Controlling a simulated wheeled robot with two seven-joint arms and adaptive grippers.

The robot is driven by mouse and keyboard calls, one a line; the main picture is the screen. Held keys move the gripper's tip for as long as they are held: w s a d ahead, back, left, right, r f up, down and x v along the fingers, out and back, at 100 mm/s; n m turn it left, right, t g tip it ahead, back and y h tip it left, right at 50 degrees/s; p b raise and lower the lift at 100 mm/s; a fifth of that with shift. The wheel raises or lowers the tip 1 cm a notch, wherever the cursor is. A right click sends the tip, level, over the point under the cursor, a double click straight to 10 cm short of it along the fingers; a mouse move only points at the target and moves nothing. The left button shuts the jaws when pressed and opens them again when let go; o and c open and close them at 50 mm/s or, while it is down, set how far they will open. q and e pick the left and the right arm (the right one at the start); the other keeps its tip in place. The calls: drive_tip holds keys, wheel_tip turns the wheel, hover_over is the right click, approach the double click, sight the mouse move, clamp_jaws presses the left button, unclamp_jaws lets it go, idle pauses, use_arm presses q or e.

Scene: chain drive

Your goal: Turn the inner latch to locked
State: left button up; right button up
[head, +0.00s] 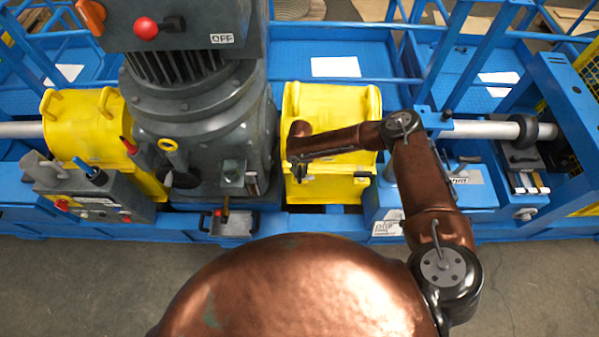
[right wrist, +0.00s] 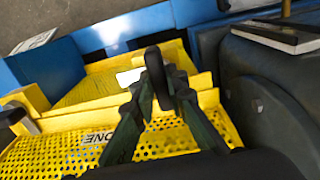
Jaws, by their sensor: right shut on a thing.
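The yellow guard (head: 335,98) stands just right of the big grey motor in the head view. Its perforated face shows in the right wrist view (right wrist: 60,152). My right arm reaches over the guard from the right, its wrist at the guard's motor-side edge. In the right wrist view my right gripper (right wrist: 158,92) has its fingers drawn together on a dark upright piece, the inner latch (right wrist: 154,62), at the guard's front. The fingers hide much of the latch, so I cannot tell its exact angle. Another latch (head: 362,174) sits at the guard's front right. My left gripper is out of view.
The grey motor (head: 195,125) stands close to the left of my right wrist. A control box (head: 90,190) is at the left, and another yellow guard (head: 90,130) is behind it. A shaft (head: 485,129) runs to the right. Floor in front is clear.

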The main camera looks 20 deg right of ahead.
clamp_jaws()
